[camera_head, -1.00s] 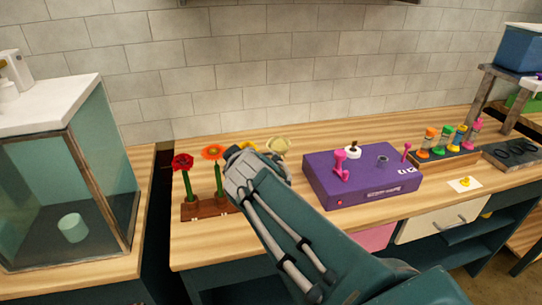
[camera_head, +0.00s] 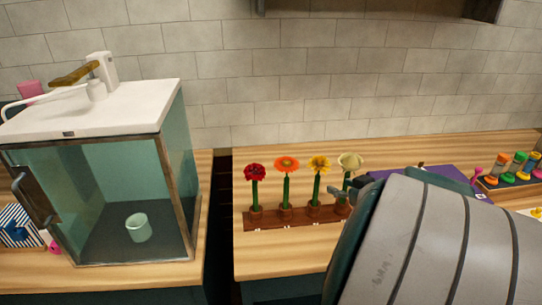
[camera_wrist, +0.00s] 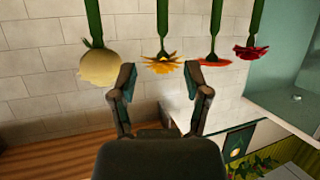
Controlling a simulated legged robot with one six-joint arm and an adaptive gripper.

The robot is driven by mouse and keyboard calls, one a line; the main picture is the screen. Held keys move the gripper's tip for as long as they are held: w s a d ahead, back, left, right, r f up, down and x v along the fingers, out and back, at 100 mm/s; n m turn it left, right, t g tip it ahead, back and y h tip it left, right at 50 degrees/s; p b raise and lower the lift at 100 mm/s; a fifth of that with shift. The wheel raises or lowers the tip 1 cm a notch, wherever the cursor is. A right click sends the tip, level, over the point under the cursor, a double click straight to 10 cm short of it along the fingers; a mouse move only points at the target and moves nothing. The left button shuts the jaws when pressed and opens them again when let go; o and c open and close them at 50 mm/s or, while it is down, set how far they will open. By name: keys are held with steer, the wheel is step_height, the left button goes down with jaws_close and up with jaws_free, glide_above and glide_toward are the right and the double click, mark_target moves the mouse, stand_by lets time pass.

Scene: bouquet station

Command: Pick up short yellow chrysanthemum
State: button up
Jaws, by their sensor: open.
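The yellow flower (camera_head: 319,165) stands upright on a green stem in a brown wooden rack (camera_head: 268,222), third from the left. In the wrist view the picture is inverted, and the yellow flower (camera_wrist: 162,63) hangs head down. It appears in line with the gap between my fingertips; the distance is unclear. My gripper (camera_wrist: 160,78) is open with nothing between its fingers. In the head view my arm hides most of the gripper, which is just right of the flowers. I cannot tell whether it touches any.
A red flower (camera_head: 255,173) and an orange flower (camera_head: 287,165) stand left of the yellow one; a cream flower (camera_head: 350,162) stands close on its right. A purple box (camera_head: 455,182) lies behind my arm. A glass cabinet (camera_head: 120,195) stands at the left, across a gap.

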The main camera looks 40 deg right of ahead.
mark_target(319, 180)
steer(key=x, duration=0.4)
steer(key=shift+w+a+f, duration=0.1)
steer(key=shift+w+f, duration=0.2)
steer(key=shift+f, duration=0.05)
steer(key=x, duration=0.5)
steer(key=shift+w+f, duration=0.25)
steer(key=shift+w, duration=0.1)
jaws_close()
